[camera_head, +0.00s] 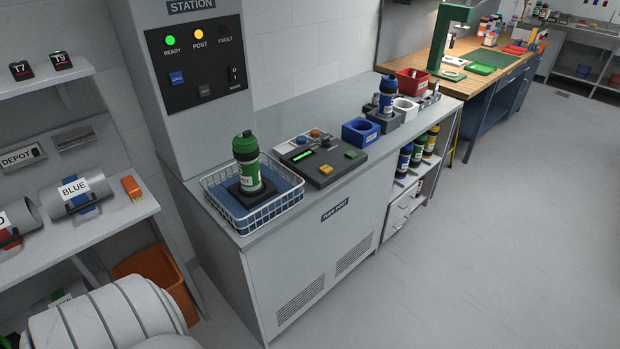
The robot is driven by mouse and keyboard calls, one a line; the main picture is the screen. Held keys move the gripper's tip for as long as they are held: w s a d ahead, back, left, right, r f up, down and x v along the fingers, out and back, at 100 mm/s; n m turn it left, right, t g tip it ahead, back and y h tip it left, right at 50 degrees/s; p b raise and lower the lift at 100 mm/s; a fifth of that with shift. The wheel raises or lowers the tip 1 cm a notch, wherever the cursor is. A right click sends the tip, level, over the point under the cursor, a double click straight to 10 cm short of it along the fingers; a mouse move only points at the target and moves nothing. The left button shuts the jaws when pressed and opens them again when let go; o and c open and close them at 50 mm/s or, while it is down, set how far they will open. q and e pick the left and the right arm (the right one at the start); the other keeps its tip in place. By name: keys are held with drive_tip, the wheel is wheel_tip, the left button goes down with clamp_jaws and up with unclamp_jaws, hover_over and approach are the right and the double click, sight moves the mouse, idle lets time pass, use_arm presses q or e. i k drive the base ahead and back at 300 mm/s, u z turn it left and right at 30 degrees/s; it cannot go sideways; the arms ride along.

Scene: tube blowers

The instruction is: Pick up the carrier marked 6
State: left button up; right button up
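A green-capped carrier (246,161) with a white label stands upright on a black base in the wire basket (268,219) on the tube post cabinet. A blue-capped carrier (387,96) stands upright in a grey holder (386,119) further along the counter. Blue, green and yellow-banded carriers stand on the open shelf under the counter, among them a blue one (404,160), a green one (417,150) and a yellow one (430,141). Their label marks are too small to read, so I cannot tell which is 6. Neither of my grippers is in view.
A control panel (320,157) sits beside the basket. Blue (361,132), white (405,108) and red (411,83) bins stand further back. The station column (193,75) rises at left, beside shelves holding tubes (77,193). The floor at right is clear.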

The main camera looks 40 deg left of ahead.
sight(247, 157)
drive_tip(key=z, duration=0.4)
drive_tip(key=i, duration=1.35)
drive_tip(key=u, duration=1.3)
drive_tip(key=i, duration=0.75)
drive_tip(key=u, duration=1.05)
drive_tip(key=i, duration=0.25)
drive_tip(key=u, duration=0.2)
